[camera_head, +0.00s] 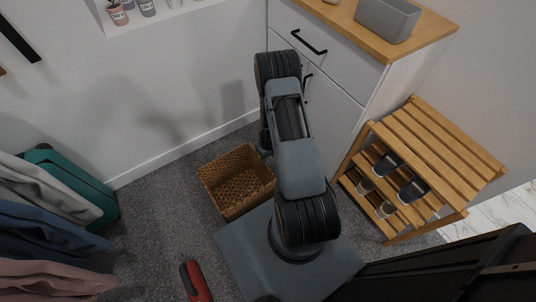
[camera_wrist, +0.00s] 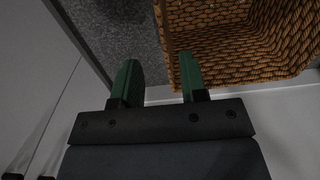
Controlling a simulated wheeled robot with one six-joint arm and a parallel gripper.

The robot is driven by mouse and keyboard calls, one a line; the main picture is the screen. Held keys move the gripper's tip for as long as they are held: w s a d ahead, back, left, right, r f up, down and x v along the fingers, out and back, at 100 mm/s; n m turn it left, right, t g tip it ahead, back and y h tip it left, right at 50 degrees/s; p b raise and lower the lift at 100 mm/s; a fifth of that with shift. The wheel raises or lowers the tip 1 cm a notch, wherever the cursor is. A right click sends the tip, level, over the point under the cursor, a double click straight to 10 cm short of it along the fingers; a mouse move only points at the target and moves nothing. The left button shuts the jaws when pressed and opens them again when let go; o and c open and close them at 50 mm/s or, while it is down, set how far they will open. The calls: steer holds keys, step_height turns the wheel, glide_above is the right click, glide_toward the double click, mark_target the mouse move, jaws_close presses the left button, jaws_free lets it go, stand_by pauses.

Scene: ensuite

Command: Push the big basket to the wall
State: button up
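The big basket (camera_head: 222,163) is brown wicker, open-topped and upright on the grey carpet. A strip of carpet shows between it and the white wall (camera_head: 175,100) behind. My arm covers its right side in the head view. In the wrist view the basket (camera_wrist: 225,50) fills the upper right. My gripper (camera_wrist: 158,68) is open, its two green fingers apart. The basket's near edge runs between the fingers, close to the right one; I cannot tell whether they touch. The gripper's fingers are hidden behind my arm in the head view.
A white cabinet (camera_head: 345,75) stands right of the basket, with a grey box (camera_head: 388,18) on top. A wooden shoe rack (camera_head: 440,140) is further right. A teal suitcase (camera_head: 75,175) and hanging clothes (camera_head: 45,225) are left. A red object (camera_head: 196,282) lies on the carpet in front.

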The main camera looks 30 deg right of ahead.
mark_target(267, 166)
step_height(267, 166, down, 13)
steer(key=b, duration=0.3)
steer(key=shift+a+r+b, duration=0.15)
steer(key=shift+b, duration=0.25)
steer(key=shift+c, duration=0.2)
jaws_close()
stand_by(0.4)
